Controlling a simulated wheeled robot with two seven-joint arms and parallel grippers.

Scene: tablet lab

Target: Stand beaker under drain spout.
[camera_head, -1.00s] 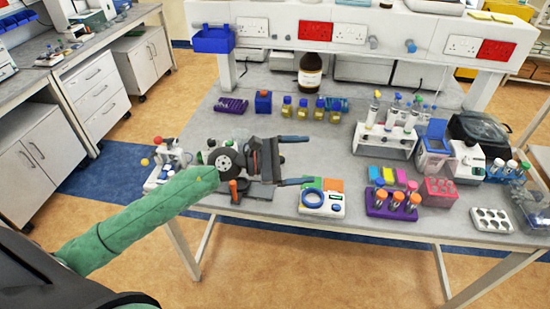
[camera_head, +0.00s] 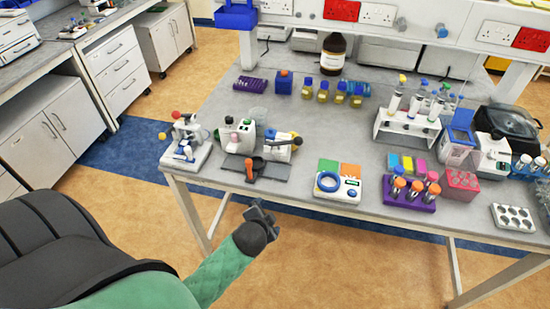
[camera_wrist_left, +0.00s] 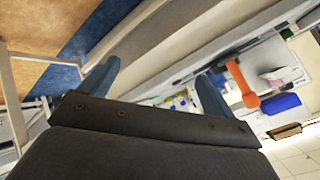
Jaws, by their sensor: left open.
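A clear beaker (camera_head: 258,114) stands on the bench behind the small white machines; its lower part is partly hidden. A white machine with dark knobs (camera_head: 238,134) and a second one with a dark lever (camera_head: 283,146) stand in front of it. An orange part (camera_head: 253,166) sits on a dark grey mat (camera_head: 270,171) at the front edge. I cannot clearly make out the drain spout. My left gripper (camera_head: 262,212) is below and in front of the bench edge, apart from everything. In the left wrist view its fingers (camera_wrist_left: 156,85) are spread and empty. My right gripper is not in view.
A white stand with small coloured balls (camera_head: 188,142) is at the bench's left corner. A panel with a blue ring (camera_head: 338,182) and a purple tube rack (camera_head: 409,197) lie to the right. Small yellow-liquid bottles (camera_head: 323,93) stand behind. The bench middle (camera_head: 335,130) is clear.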

